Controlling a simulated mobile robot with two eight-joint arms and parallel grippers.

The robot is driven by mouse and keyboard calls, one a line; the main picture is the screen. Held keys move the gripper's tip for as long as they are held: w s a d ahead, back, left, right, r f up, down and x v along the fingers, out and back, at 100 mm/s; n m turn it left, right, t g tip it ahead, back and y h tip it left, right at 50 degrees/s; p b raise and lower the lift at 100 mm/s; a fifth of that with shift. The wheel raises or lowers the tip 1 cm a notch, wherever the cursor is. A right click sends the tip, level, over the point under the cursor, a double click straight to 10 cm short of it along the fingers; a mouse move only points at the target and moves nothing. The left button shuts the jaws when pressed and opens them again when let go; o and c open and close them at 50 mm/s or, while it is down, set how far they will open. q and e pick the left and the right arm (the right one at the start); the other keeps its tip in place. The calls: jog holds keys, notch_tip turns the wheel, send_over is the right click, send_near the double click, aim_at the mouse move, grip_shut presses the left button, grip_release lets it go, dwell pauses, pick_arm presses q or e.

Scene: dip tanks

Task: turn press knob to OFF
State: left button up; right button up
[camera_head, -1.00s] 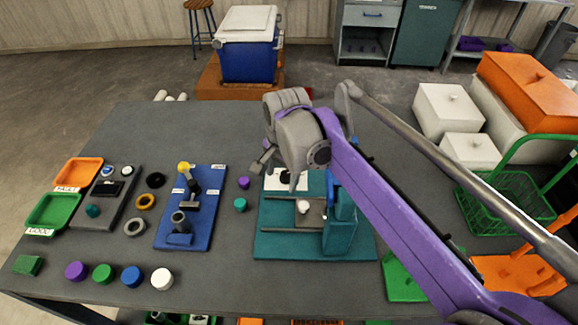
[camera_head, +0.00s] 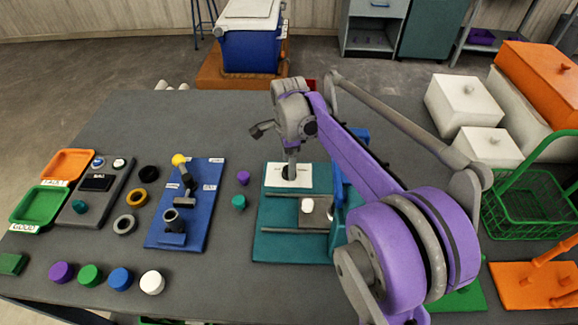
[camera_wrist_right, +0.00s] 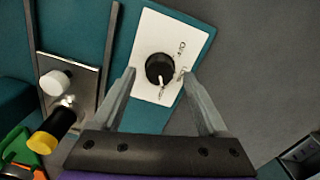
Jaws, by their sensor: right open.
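The press knob is a round black knob (camera_wrist_right: 159,68) with a light pointer mark, on a white label plate (camera_wrist_right: 150,28). In the right wrist view the mark points toward the lower edge; the small lettering is hard to read, though one word looks like OFF. In the head view the plate (camera_head: 273,177) lies at the back of the teal press base (camera_head: 275,246), and the gripper partly hides the knob. My right gripper (camera_wrist_right: 159,74) is open, one finger on either side of the knob; contact cannot be told. My left gripper is out of view.
Beside the plate are the press's metal slide with a white cap (camera_wrist_right: 55,83) and a black cylinder with a yellow end (camera_wrist_right: 42,142). A blue board (camera_head: 207,200) stands left of the press, a green basket (camera_head: 540,215) to the right.

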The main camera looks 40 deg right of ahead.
jog(key=shift+f, duration=0.7)
grip_shut()
